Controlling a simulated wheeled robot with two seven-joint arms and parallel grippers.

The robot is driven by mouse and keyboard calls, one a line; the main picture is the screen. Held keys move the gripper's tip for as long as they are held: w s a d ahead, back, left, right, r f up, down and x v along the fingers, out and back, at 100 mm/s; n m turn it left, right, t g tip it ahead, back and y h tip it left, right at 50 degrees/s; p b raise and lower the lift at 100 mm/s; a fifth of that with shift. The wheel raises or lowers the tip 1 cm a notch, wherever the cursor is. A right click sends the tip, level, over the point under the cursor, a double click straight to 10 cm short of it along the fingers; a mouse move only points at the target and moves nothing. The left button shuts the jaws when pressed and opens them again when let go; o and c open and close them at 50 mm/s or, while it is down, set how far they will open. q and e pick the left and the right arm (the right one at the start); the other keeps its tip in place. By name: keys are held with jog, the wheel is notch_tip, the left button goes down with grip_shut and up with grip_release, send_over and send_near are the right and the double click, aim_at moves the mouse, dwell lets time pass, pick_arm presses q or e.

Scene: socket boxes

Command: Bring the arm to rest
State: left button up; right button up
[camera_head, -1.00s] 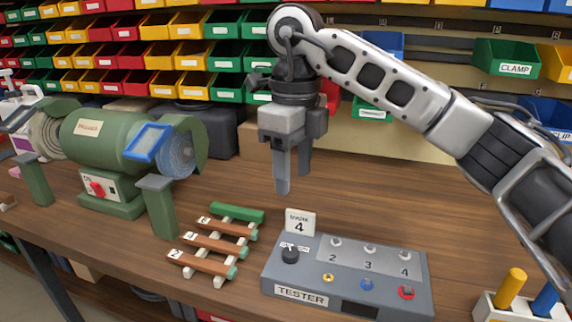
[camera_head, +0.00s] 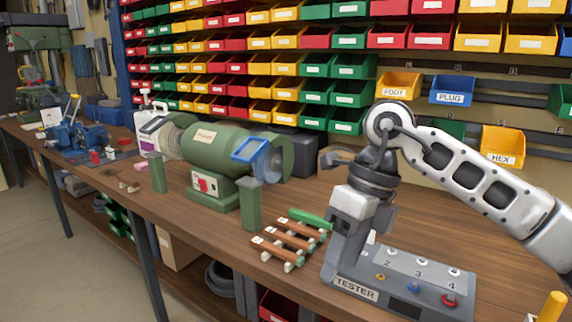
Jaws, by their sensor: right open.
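My right arm comes in from the right edge. Its gripper (camera_head: 336,262) points down in front of the left end of the grey tester box (camera_head: 400,287), seen from the side, with one finger mostly covering the other. It is open, with nothing seen between its fingers. I cannot tell how high the fingertips are above the box. My left gripper is not in view.
A wooden rack (camera_head: 290,243) with brown-handled pieces and a green bar (camera_head: 311,217) lies left of the gripper. A green bench grinder (camera_head: 215,150) stands farther left. A yellow peg (camera_head: 551,306) is at lower right. Colored bins (camera_head: 394,85) line the wall. Bare bench lies behind the tester.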

jog(key=s+a+r+m+g+y, duration=0.1)
jog(key=s+a+g+y, duration=0.1)
jog(key=s+a+y, duration=0.4)
jog(key=s+a+m+g+y, duration=0.2)
jog(key=s+a+g+y, duration=0.15)
jog(key=a+y, duration=0.55)
jog(key=w+d+f+m+t+h, duration=0.3)
jog(key=d+f+m+t, duration=0.25)
jog(key=m+t, duration=0.9)
jog(key=w+d+f+m+t+h, duration=0.35)
jog(key=d+m+t, duration=0.25)
jog(key=m+t, duration=0.8)
jog(key=s+d+f+m+g+h, duration=0.2)
jog(key=s+d+f+m+g, duration=0.1)
jog(key=f, duration=0.4)
jog(key=s+d+f+m+g+h, duration=0.3)
jog(key=s+f+m+g, duration=0.1)
jog(key=s+f+m, duration=0.1)
jog(key=s+d+f+m+g+h+p, duration=0.1)
jog(key=s+d+f+m+g+h, duration=0.2)
jog(key=f, duration=0.5)
jog(key=shift+s+f+m+g, duration=0.3)
jog(key=shift+s+m, duration=0.15)
jog(key=shift+s, duration=0.5)
